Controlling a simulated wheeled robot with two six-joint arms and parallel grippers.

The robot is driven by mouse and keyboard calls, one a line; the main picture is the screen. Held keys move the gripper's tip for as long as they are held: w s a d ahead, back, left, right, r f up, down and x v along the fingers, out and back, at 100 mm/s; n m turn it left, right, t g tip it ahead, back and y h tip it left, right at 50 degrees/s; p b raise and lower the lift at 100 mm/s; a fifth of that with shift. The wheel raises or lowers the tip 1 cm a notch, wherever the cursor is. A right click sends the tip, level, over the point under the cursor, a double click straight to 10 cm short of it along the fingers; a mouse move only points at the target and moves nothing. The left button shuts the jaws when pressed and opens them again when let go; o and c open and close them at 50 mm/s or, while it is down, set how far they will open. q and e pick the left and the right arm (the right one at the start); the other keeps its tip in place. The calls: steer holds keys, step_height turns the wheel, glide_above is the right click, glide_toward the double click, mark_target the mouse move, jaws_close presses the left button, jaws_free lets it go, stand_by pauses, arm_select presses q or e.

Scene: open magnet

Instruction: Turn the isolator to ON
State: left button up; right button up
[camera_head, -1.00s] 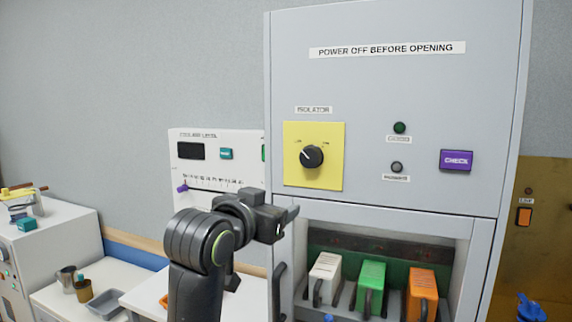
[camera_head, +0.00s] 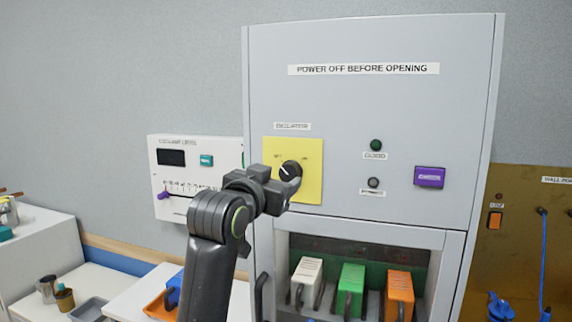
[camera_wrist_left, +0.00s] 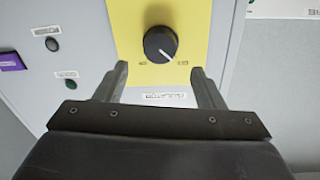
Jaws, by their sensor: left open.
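The isolator is a round black knob (camera_head: 290,170) with a white pointer line on a yellow plate (camera_head: 311,186) on the grey cabinet. Its pointer aims up-left, toward the left-hand mark. The knob also shows in the left wrist view (camera_wrist_left: 160,43), where the scene appears upside down. My left gripper (camera_head: 286,188) is just in front of the plate, at the knob's lower left in the head view. In the wrist view its two fingers (camera_wrist_left: 162,80) are apart with nothing between them, and the knob lies beyond their tips. My right gripper is not in view.
A purple button (camera_head: 429,177), a green lamp (camera_head: 376,145) and a dark lamp (camera_head: 374,183) sit right of the plate. Below is an open bay with white, green and orange blocks (camera_head: 352,290). A white slider panel (camera_head: 180,205) is at left.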

mark_target(288, 171)
arm_select(q)
steer(key=p+x, duration=0.2)
steer(key=x, duration=0.2)
steer(key=shift+w+d+r, duration=0.1)
steer(key=shift+w+d, duration=0.05)
steer(key=shift+w, duration=0.25)
steer(key=shift+w+d, duration=0.25)
steer(key=shift+w, duration=0.35)
steer(key=c, duration=1)
